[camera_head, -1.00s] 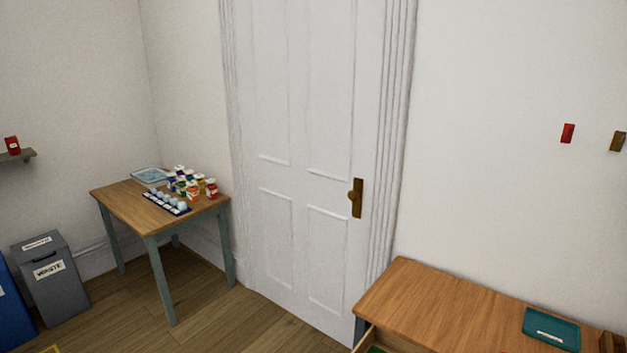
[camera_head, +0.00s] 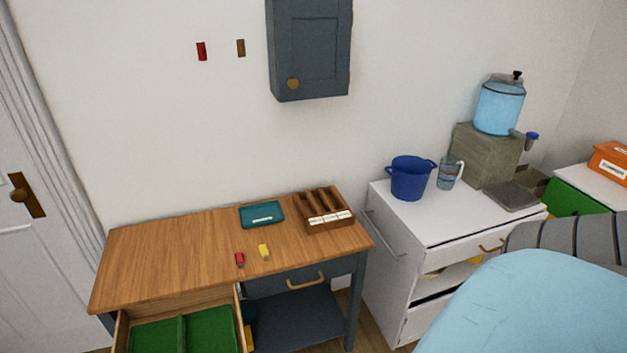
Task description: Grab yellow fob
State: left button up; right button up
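A small yellow fob (camera_head: 264,251) lies on the wooden desk top (camera_head: 160,257), near its front edge. A small red fob (camera_head: 239,259) lies just to its left, apart from it. Neither of my grippers is in view.
The desk's left drawer (camera_head: 182,333) is open with green lining; its right drawer is shut. A teal tray (camera_head: 262,214) and a wooden organizer (camera_head: 325,210) stand at the back. A white cabinet with a blue bucket (camera_head: 409,178) is on the right, with a light blue rounded surface (camera_head: 530,310) in front.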

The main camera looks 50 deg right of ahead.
aim_at(264, 252)
jog(key=z, duration=1.2)
jog(key=i+z, duration=0.35)
jog(key=i, duration=0.7)
